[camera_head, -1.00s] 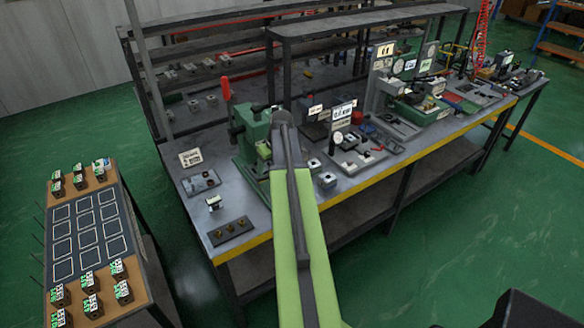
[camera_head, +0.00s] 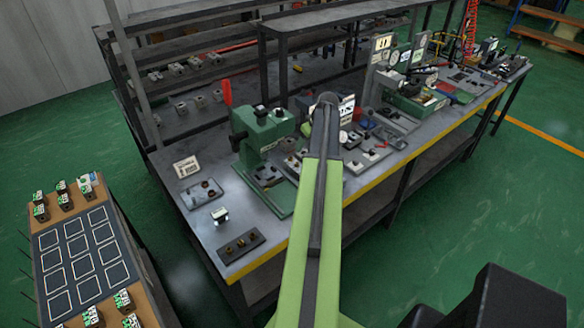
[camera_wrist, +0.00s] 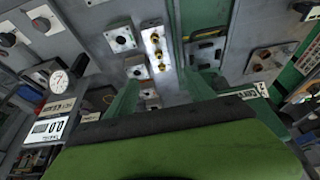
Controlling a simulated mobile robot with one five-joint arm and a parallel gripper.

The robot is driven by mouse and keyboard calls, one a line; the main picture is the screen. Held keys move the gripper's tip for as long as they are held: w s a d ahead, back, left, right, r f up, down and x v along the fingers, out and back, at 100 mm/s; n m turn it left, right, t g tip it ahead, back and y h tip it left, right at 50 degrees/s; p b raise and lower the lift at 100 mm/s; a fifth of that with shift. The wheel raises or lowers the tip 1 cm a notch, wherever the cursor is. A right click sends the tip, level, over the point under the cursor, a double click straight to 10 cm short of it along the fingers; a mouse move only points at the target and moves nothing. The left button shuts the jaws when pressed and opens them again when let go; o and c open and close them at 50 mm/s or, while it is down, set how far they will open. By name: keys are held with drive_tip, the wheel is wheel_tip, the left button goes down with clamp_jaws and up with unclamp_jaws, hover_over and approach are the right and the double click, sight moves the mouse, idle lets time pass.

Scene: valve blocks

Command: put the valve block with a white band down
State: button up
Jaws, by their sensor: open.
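A small block with a white band (camera_head: 219,215) stands on the near left part of the workbench in the head view, between a dark plate with round parts and a dark plate with brass fittings. I cannot tell whether it is in the wrist view. My gripper (camera_wrist: 162,92) shows in the wrist view as two green fingers spread apart, with no block seen held between them. In the head view the gripper end is hidden behind my green arm, which reaches over the bench to the right of the banded block.
The workbench (camera_head: 207,237) carries a green press (camera_head: 262,135), a brass-fitting plate (camera_head: 241,245) and several gauges and trays. Bare grey top surrounds the banded block. A rack (camera_head: 82,250) at the left has outlined empty squares and several valve blocks at its ends. Green floor lies between.

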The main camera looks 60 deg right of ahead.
sight(297, 163)
drive_tip(key=b+x, duration=1.6)
drive_tip(key=x, duration=0.1)
drive_tip(key=shift+d+f, duration=0.1)
drive_tip(key=shift+f, duration=0.25)
drive_tip(key=shift+r, duration=0.2)
clamp_jaws()
